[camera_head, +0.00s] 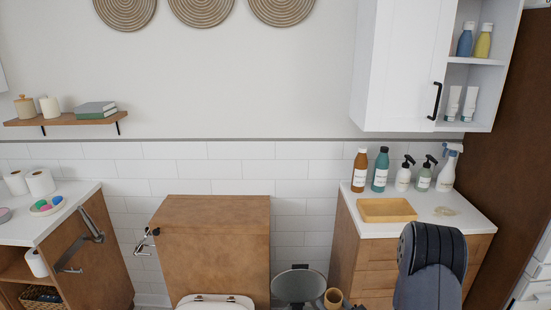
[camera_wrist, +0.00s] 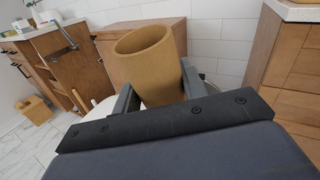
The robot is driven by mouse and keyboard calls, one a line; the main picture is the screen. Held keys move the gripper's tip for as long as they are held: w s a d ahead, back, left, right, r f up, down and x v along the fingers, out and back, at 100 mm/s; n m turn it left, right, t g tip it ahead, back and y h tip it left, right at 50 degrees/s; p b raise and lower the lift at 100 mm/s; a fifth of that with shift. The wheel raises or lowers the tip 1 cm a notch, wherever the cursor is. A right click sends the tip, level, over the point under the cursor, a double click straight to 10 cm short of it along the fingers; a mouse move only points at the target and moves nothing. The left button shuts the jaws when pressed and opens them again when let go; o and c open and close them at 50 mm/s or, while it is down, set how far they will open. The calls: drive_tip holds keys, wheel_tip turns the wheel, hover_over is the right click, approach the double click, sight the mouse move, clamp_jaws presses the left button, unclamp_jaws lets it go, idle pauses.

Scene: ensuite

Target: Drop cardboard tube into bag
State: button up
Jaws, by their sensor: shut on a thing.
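The cardboard tube (camera_wrist: 146,58) is brown and hollow, with its open end facing up in the wrist view. My gripper (camera_wrist: 153,88) is shut on it, one finger on each side. In the head view the tube (camera_head: 333,297) shows at the bottom edge, held up beside a round grey bin-like container (camera_head: 298,284). I see no separate bag; I cannot tell whether this container holds one. In the wrist view the tube hides most of what is behind it.
A toilet (camera_head: 214,302) with a wooden cistern box (camera_head: 215,240) stands left of the container. A wooden drawer cabinet (camera_head: 345,250) with bottles and a tray (camera_head: 387,210) on top stands to the right.

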sight(331, 293)
drive_tip(key=shift+s+f, duration=0.25)
drive_tip(key=shift+f, duration=0.25)
drive_tip(key=shift+r, duration=0.1)
drive_tip(key=r+h, duration=0.1)
drive_tip(key=r, duration=0.2)
drive_tip(key=w+r+m, duration=0.1)
drive_tip(key=r, duration=0.2)
drive_tip(key=w+r+t+h, duration=0.1)
drive_tip(key=r, duration=0.2)
drive_tip(key=shift+w+a+r+m+h, duration=0.1)
drive_tip(key=shift+r+m+h, duration=0.15)
drive_tip(key=shift+m+h, duration=0.05)
drive_tip(key=shift+r+h, duration=0.3)
drive_tip(key=shift+r, duration=0.35)
drive_tip(key=shift+w+r, duration=0.1)
